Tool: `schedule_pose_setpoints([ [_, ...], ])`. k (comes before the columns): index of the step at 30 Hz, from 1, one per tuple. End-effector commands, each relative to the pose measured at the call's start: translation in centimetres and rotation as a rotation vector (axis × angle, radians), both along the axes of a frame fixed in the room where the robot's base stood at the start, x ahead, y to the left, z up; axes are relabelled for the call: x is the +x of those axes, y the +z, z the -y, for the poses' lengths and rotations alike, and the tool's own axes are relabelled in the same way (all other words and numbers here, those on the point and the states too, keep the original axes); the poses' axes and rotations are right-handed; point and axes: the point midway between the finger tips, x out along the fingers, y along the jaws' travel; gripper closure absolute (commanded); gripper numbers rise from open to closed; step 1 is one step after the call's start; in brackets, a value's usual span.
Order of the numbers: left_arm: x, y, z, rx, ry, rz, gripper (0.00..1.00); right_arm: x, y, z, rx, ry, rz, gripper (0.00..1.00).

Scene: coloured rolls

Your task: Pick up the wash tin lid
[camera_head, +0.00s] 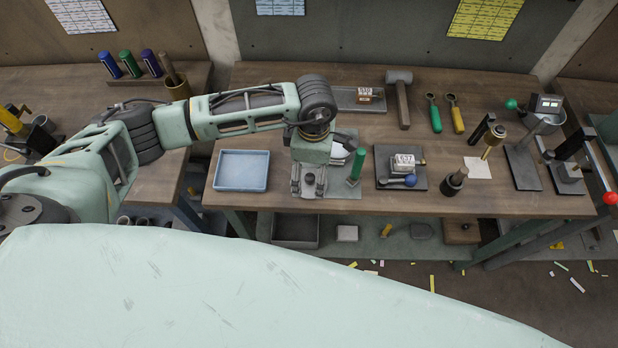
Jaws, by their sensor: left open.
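My left arm reaches in from the left over the workbench (240,92). Its gripper (309,190) points down over the front left part of a grey mat (345,190) and is open. I cannot tell any thing between its fingers. Behind the gripper's right side a pale, partly hidden thing (338,152) shows beside a dark round form. A green upright cylinder (357,165) stands just right of them. I cannot make out the wash tin lid for certain; the arm and gripper hide part of the mat. My right gripper is not in view.
A light blue tray (241,171) lies left of the gripper. A mallet (400,95) and two wrenches lie at the back. Bare wood shows between the mat and plate.

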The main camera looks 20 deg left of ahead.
Motion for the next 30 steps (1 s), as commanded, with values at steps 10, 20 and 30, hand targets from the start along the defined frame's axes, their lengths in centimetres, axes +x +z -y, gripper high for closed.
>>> schedule_pose_setpoints([
  [10,0.2,-4.2,-0.1,-0.002,0.001,-0.004,0.09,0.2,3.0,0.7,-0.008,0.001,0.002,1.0],
  [20,0.3,-5.4,-0.1,-0.004,-0.001,0.001,0.09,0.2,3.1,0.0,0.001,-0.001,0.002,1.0],
  [30,0.3,-5.3,-0.1,-0.003,0.0,0.0,0.36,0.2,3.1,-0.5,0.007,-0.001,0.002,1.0],
])
